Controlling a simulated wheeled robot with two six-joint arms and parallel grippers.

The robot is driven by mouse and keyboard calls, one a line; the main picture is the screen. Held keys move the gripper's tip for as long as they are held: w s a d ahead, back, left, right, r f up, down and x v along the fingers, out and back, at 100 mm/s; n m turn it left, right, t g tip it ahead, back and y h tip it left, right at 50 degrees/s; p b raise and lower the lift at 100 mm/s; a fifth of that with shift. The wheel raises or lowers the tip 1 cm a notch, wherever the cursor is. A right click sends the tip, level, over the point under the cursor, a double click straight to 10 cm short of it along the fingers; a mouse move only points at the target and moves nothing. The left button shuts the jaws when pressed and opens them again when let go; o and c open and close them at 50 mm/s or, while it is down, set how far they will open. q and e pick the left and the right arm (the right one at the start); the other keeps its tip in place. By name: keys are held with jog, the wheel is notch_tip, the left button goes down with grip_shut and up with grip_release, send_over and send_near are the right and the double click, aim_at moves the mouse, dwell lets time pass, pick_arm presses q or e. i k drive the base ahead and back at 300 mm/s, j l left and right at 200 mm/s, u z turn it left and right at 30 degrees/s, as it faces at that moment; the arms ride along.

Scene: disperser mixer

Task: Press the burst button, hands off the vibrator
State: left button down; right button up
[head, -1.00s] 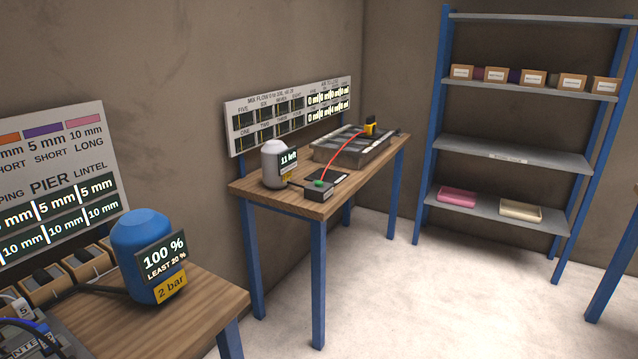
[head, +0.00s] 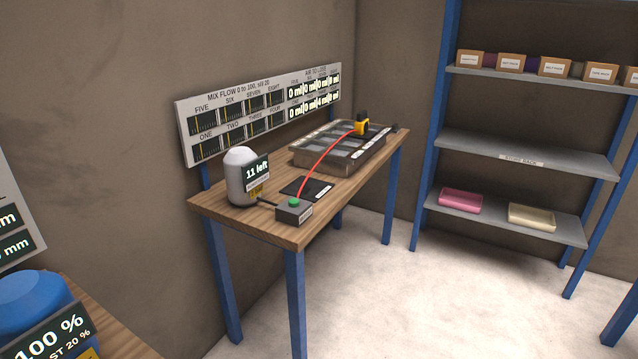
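The burst button is a green button (head: 294,203) on a small dark grey box (head: 292,213) at the front edge of the wooden bench (head: 240,222). A cable joins the box to a white canister (head: 241,178) whose display reads "11 left". A red hose (head: 318,163) runs from near the box up to a yellow and black device (head: 361,126), which looks like the vibrator. That device rests at the far end of a grey compartment tray (head: 338,150). Neither of my grippers shows in the head view.
A board (head: 262,113) with "MIX FLOW" readouts stands behind the bench. A blue canister (head: 35,305) reading "100 %" sits on another table (head: 105,330) at lower left. A blue-post rack (head: 520,155) holds boxes and trays. The pale floor (head: 400,290) before the bench is clear.

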aim_at(294, 202)
jog(key=i+l+z, duration=0.15)
jog(key=i, duration=0.7)
